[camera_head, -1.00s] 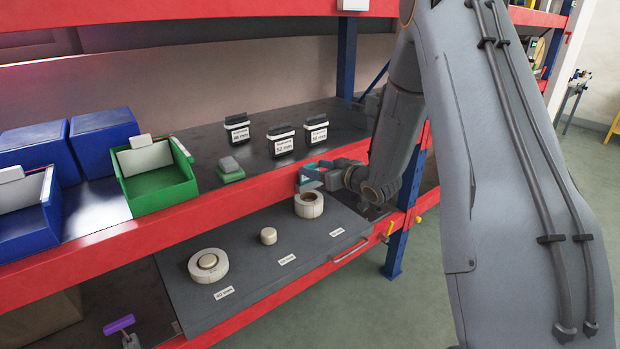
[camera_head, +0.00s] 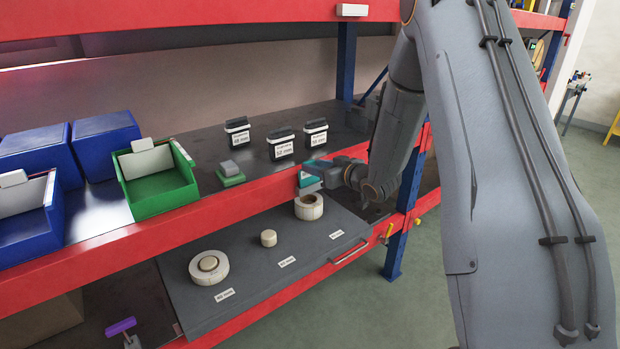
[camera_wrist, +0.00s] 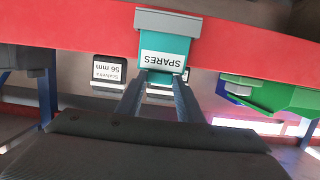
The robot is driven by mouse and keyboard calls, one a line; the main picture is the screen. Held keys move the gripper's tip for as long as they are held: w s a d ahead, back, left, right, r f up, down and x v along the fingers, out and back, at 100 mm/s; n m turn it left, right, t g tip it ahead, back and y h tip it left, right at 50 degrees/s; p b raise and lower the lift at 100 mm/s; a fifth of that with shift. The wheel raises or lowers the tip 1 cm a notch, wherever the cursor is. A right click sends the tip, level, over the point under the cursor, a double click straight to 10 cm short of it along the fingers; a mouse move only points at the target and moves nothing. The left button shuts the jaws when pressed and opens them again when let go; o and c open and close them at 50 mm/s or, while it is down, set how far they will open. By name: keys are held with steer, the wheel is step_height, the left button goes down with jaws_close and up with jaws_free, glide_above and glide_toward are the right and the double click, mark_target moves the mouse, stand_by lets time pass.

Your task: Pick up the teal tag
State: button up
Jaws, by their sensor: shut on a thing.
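The teal tag (camera_wrist: 163,52) carries a white label reading SPARES, upside down in the wrist view, with a grey piece (camera_wrist: 168,22) along one end. My gripper (camera_wrist: 160,85) is shut on the tag, one dark finger on either side of its lower part in that view. In the head view the tag (camera_head: 311,178) shows small at the front of the upper shelf's red beam (camera_head: 255,197), with my gripper (camera_head: 322,172) at its right. I cannot tell whether the tag still touches the beam.
Black-lidded containers (camera_head: 281,144) and a green block with a grey top (camera_head: 231,173) stand on the upper shelf. A green bin (camera_head: 160,185) and blue bins are at left.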

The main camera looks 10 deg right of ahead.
steer(key=p+v, duration=0.3)
steer(key=v, duration=0.5)
steer(key=shift+r+p, duration=0.35)
stand_by(0.8)
